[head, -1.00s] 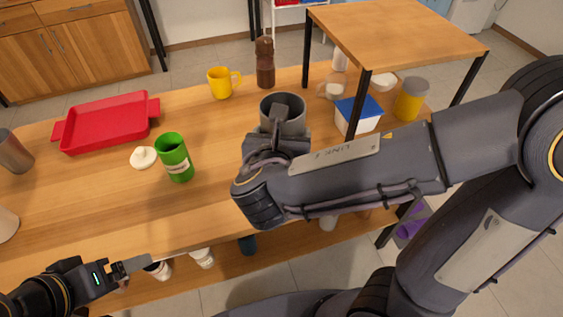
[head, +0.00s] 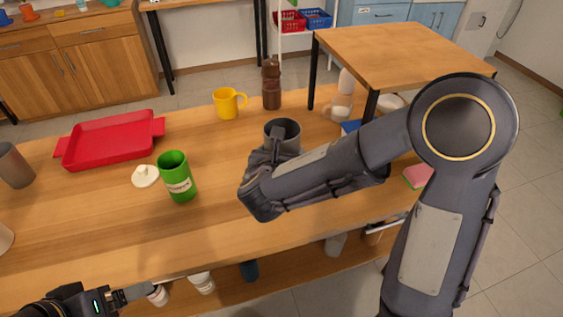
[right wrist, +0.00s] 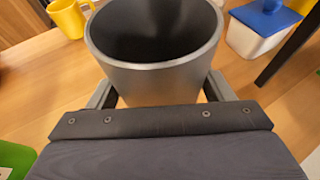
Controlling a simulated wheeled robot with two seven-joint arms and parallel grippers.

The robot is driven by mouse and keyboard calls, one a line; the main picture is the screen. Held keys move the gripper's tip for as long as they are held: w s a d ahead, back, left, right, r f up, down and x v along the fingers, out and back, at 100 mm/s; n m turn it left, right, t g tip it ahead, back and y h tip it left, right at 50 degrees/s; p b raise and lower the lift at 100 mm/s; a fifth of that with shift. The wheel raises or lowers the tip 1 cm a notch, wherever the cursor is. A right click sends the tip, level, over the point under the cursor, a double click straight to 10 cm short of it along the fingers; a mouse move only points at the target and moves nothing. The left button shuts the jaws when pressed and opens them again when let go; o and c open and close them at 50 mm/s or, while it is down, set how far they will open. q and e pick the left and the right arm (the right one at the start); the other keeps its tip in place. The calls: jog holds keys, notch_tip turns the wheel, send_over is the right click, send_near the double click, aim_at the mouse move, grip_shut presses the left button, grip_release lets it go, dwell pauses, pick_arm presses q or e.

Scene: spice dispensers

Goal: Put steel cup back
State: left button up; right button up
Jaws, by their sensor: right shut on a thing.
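A grey steel cup (head: 283,130), open at the top, is at my right gripper (head: 274,150) over the middle of the table. In the right wrist view the cup (right wrist: 155,75) stands between the two fingers, which are shut on it. Its base is hidden, so I cannot tell whether it touches the table. Another grey metal cup (head: 14,166) stands at the table's left edge. My left gripper (head: 132,292) is low at the left, near the table's front edge; its finger gap is not clear.
A green container (head: 177,178), white lid (head: 145,176), red tray (head: 108,140), yellow mug (head: 228,103) and brown pepper mill (head: 271,86) stand around the cup. A raised wooden stand (head: 400,50) is at the right. The table front between green container and right arm is clear.

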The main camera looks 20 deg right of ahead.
jog(key=shift+w+d+f, duration=0.1)
jog(key=shift+w+f, duration=0.15)
jog(key=shift+f, duration=0.1)
notch_tip(320, 180, down, 3)
jog(key=shift+w+f+b, duration=0.1)
jog(key=shift+b, duration=0.25)
jog(key=shift+f, duration=0.15)
jog(key=o, duration=1.1)
